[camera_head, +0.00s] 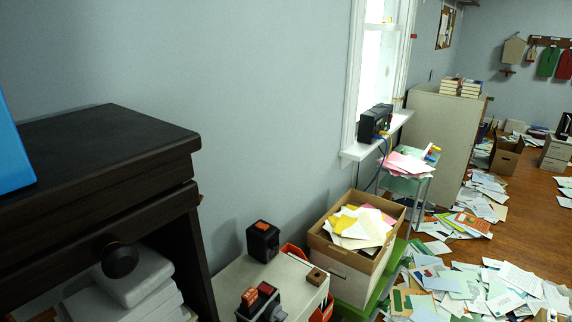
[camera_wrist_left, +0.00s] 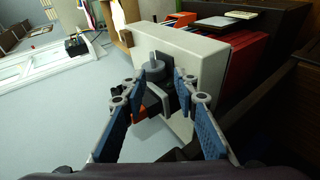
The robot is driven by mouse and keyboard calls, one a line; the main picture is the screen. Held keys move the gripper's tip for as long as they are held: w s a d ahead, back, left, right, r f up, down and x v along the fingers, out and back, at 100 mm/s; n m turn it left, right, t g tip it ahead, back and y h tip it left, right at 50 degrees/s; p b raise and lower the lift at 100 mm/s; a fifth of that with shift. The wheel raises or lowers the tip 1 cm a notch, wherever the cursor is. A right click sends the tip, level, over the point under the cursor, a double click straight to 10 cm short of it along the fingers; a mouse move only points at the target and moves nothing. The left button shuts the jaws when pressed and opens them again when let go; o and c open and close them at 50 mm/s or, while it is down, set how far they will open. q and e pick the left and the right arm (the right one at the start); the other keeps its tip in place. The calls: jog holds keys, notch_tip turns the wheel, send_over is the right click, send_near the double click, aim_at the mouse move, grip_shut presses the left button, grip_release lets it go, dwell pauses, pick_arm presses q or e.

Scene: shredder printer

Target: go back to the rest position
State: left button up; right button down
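My left gripper (camera_wrist_left: 161,82) shows in the left wrist view, with its two blue-padded fingers spread apart. A dark device with a grey knob (camera_wrist_left: 153,68) lies between and just beyond the fingertips; I see no clear grip on it. It is by a pale box-shaped unit (camera_wrist_left: 190,55). Neither gripper shows in the head view, and my right gripper is in neither view. In the head view, a pale unit (camera_head: 232,277) at the bottom centre carries a black device with an orange top (camera_head: 262,243) and a second black and grey device with red parts (camera_head: 262,303).
A dark wooden desk (camera_head: 95,150) with a round knob stands at the left. A cardboard box of papers (camera_head: 338,262) stands right of the pale unit. Papers (camera_head: 480,285) cover much of the floor at the right. A black device (camera_head: 374,122) sits on the windowsill.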

pick_arm(q)
jog(key=s+a+f+m+g+y, duration=0.15)
jog(key=s+a+m, duration=0.25)
jog(key=s, duration=0.4)
jog(key=s+a+m+g+y, duration=0.1)
jog(key=s+a+m+g, duration=0.3)
jog(key=s, duration=0.3)
jog(key=s+a+m+g+y, duration=0.2)
jog(key=s+a+m, duration=0.3)
jog(key=s, duration=0.3)
jog(key=s+f+g+b, duration=0.1)
jog(key=s+f, duration=0.1)
jog(key=f, duration=1.3)
jog(key=s+f, duration=0.2)
jog(key=f, duration=1.3)
jog(key=s+a+f+m+g, duration=0.1)
jog(key=s+a+f, duration=0.2)
jog(key=s+f, duration=1.1)
jog(key=shift+s+f+b, duration=0.4)
jog(key=shift+s+b, duration=0.05)
jog(key=shift+s, duration=0.35)
